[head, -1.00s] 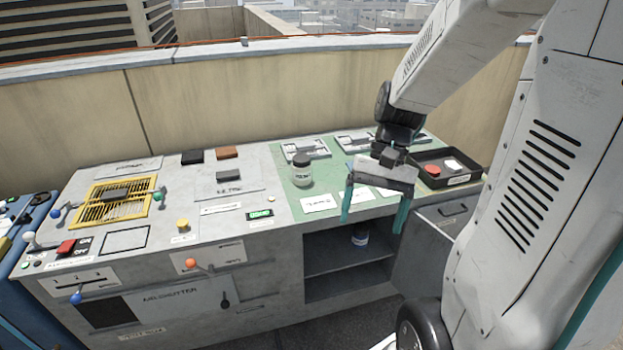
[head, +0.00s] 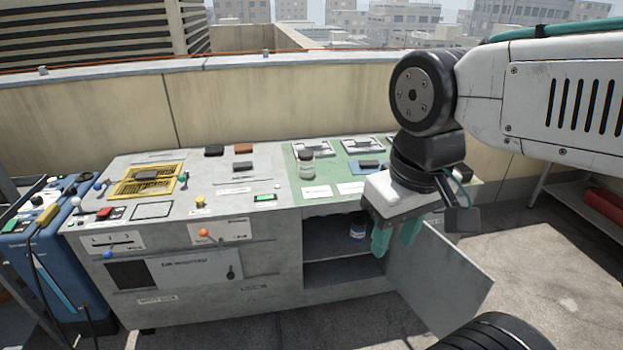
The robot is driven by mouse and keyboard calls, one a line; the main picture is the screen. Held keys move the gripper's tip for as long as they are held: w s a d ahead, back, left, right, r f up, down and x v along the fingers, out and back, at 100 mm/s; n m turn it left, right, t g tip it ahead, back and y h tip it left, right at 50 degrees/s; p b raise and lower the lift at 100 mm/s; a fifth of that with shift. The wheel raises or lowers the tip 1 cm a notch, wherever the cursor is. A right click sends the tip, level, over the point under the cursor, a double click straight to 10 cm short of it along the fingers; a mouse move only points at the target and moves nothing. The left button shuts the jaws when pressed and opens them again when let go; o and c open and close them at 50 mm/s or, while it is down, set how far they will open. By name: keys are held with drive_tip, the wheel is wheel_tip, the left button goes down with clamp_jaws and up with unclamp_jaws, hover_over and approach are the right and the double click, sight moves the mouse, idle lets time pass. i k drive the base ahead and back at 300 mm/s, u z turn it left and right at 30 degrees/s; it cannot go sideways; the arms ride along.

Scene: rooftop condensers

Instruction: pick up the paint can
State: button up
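A small can with a blue and white side (head: 357,230), which looks like the paint can, stands on the shelf inside the open cabinet of the grey workbench. My gripper (head: 396,243) is just right of it in the head view, in front of the cabinet opening. Its two teal fingers point down and are apart, with nothing seen between them. The can looks upright and is not touched by the fingers as far as I can see; the depth between them is hard to tell.
The cabinet door (head: 440,285) stands open to the right of the opening. A jar with a dark lid (head: 306,164) stands on the green mat (head: 290,178) on the worktop. A blue unit (head: 60,260) stands at the left. A shelf with red cylinders (head: 604,205) is at the right.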

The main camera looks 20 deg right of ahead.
sight(306, 158)
drive_tip(key=z, duration=0.05)
drive_tip(key=k, duration=0.55)
drive_tip(key=u, duration=0.95)
drive_tip(key=i, duration=1.4)
drive_tip(key=z, duration=0.8)
drive_tip(key=i, duration=0.9)
drive_tip(key=z, duration=0.15)
